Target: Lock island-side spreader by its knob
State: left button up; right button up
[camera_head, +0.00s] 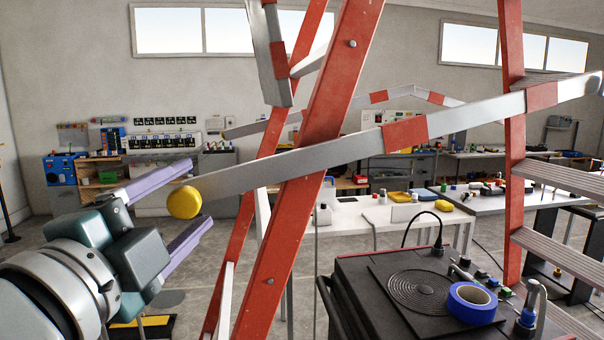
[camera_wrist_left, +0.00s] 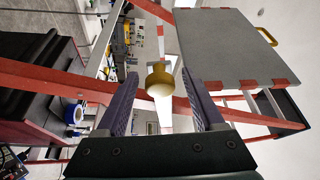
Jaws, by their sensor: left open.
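The spreader is a grey metal bar (camera_head: 330,148) with red bands, running across the orange-red ladder rail (camera_head: 323,130). A round yellow knob (camera_head: 184,202) sits at its left end. In the left wrist view the knob (camera_wrist_left: 160,80) shows centred between the two fingers. My left gripper (camera_head: 200,194) is open, its purple fingers above and below the knob in the head view. A gap shows on each side of the knob in the wrist view; I cannot tell its exact depth between the fingers. My right gripper is not in view.
A second grey spreader (camera_head: 410,92) with red bands crosses behind. A black cart (camera_head: 385,300) bearing blue tape (camera_head: 472,303) stands at front right. White tables (camera_head: 390,218) and workbenches are behind the ladder. A grey panel (camera_wrist_left: 228,45) hangs at upper right in the wrist view.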

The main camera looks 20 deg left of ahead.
aim_at(200, 192)
pick_arm(q)
jog(key=shift+w+a+r, duration=0.1)
jog(key=shift+w+a, duration=0.05)
jog(key=shift+w, duration=0.6)
jog(key=shift+w+a+r, duration=0.1)
jog(key=shift+w, duration=0.65)
jog(key=shift+f, duration=0.1)
jog(key=shift+c, duration=0.2)
grip_shut()
